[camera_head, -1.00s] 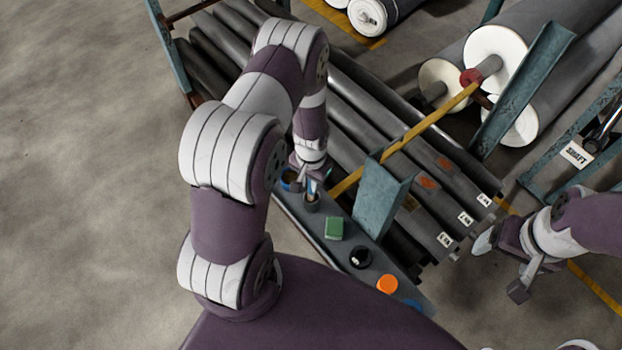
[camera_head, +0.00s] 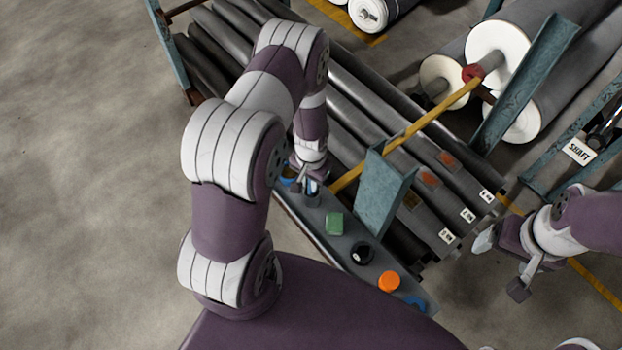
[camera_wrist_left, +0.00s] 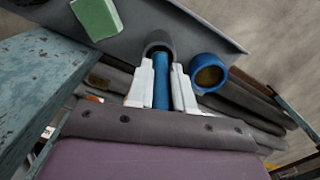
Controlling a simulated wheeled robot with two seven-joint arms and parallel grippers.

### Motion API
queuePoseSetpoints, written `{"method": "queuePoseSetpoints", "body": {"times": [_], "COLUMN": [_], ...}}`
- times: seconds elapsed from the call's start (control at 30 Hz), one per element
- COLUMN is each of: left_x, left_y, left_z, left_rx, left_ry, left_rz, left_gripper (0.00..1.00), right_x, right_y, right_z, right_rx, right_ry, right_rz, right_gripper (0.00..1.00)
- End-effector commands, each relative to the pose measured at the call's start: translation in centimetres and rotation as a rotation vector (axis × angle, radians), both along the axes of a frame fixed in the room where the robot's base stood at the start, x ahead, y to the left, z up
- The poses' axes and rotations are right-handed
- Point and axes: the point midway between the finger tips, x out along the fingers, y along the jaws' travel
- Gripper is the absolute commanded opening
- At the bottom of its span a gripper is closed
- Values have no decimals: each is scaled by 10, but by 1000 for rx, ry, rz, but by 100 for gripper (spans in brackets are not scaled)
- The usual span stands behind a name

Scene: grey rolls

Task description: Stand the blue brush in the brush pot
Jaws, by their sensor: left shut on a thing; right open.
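The blue brush (camera_wrist_left: 161,86) shows as a blue handle between the two white fingers of my left gripper (camera_wrist_left: 161,92), which is shut on it. The dark grey brush pot (camera_wrist_left: 158,39) is just beyond the fingertips, and the brush's far end overlaps its mouth; how deep it reaches is hard to tell. In the head view the pot (camera_head: 312,200) stands on the narrow grey shelf, right below the left gripper (camera_head: 309,184), with the brush mostly hidden there. My right gripper (camera_head: 501,266) is open and empty, off to the right over the floor.
A blue round item (camera_wrist_left: 209,73) with a brown inside is close beside the pot. The shelf (camera_head: 318,229) also carries a green block (camera_head: 334,223), a black round item (camera_head: 362,253) and an orange one (camera_head: 389,281). A teal upright (camera_head: 382,202) and grey rolls (camera_head: 362,129) lie behind.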

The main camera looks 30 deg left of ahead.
Motion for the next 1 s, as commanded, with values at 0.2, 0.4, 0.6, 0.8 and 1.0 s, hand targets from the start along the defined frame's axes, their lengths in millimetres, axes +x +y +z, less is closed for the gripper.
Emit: {"method": "queuePoseSetpoints", "body": {"times": [0.2,0.4,0.6,0.8,1.0], "left_x": [0,0,0,1,2], "left_y": [0,0,0,0,0], "left_z": [-8,-10,-10,-4,36], "left_rx": [0,0,0,1,1], "left_ry": [0,-1,-1,-3,-7], "left_rz": [0,0,0,0,0], "left_gripper": [0,41,51,51,51], "right_x": [0,0,0,0,0], "right_y": [0,0,0,0,0], "right_z": [-7,-8,-8,-10,-19], "right_rx": [0,0,0,0,0], "right_ry": [0,0,0,0,0], "right_rz": [0,0,0,0,0], "right_gripper": [83,83,83,83,83]}}
